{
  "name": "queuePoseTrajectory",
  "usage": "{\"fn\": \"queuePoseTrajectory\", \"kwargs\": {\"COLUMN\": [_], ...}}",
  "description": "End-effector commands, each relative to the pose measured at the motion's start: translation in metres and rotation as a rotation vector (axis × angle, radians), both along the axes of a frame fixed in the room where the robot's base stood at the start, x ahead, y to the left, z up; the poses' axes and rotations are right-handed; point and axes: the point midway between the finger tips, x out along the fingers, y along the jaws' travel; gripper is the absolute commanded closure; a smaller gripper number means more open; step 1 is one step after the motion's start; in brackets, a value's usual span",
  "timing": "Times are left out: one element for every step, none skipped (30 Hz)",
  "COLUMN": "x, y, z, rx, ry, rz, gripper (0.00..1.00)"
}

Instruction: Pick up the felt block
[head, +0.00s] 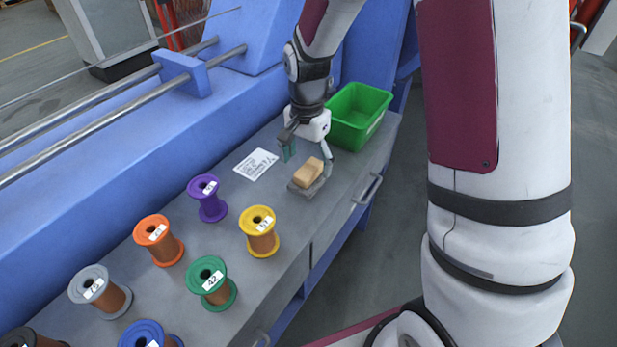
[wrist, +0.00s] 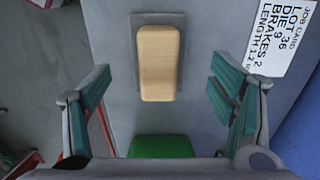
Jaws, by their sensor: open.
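The felt block (head: 308,172) is a tan, rounded rectangular block. It lies on a thin grey plate (head: 298,190) on the grey bench top. In the wrist view the felt block (wrist: 159,63) lies between the two finger lines, ahead of the fingertips, with the plate's rim (wrist: 134,20) around it. My gripper (head: 305,157) is open and empty, above the bench close to the block. Its two teal-padded fingers are spread wide in the wrist view (wrist: 158,90). No contact with the block shows.
A green bin (head: 360,116) stands behind my gripper; its edge also shows in the wrist view (wrist: 161,146). A printed job card (head: 256,164) lies left of the block. Several wire spools, including a yellow one (head: 259,232) and a purple one (head: 207,198), stand nearer on the bench.

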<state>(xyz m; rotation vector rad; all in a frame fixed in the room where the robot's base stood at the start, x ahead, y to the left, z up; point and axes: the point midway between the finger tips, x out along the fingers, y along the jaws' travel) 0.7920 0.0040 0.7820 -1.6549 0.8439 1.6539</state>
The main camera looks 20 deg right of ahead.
Motion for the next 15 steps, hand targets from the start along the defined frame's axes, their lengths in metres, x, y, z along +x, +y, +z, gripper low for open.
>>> {"fn": "queuePoseTrajectory", "kwargs": {"x": [0.0,0.0,0.0,0.0,0.0,0.0,0.001,0.001,0.0,0.001,0.001,0.001,0.001,0.001,0.001], "y": [-0.001,-0.001,-0.002,-0.003,-0.003,-0.004,-0.004,-0.004,-0.004,-0.004,-0.004,-0.004,-0.004,-0.004,-0.004], "z": [-0.005,-0.008,-0.013,-0.017,-0.022,-0.028,-0.032,-0.037,-0.042,-0.045,-0.048,-0.049,-0.05,-0.05,-0.05], "rx": [0.0,0.0,0.0,0.0,0.001,0.001,0.001,0.001,0.001,0.0,0.0,0.0,-0.001,0.0,0.0], "ry": [0.002,0.002,0.002,0.003,0.004,0.004,0.003,0.003,0.004,0.003,0.001,0.001,0.001,0.0,0.0], "rz": [0.0,0.0,0.0,-0.001,-0.001,-0.001,-0.001,0.0,0.0,0.001,0.001,0.001,0.001,0.001,0.001], "gripper": [0.22,0.22,0.22,0.22,0.22,0.22,0.22,0.22,0.22,0.22,0.22,0.22,0.22,0.22,0.22]}}
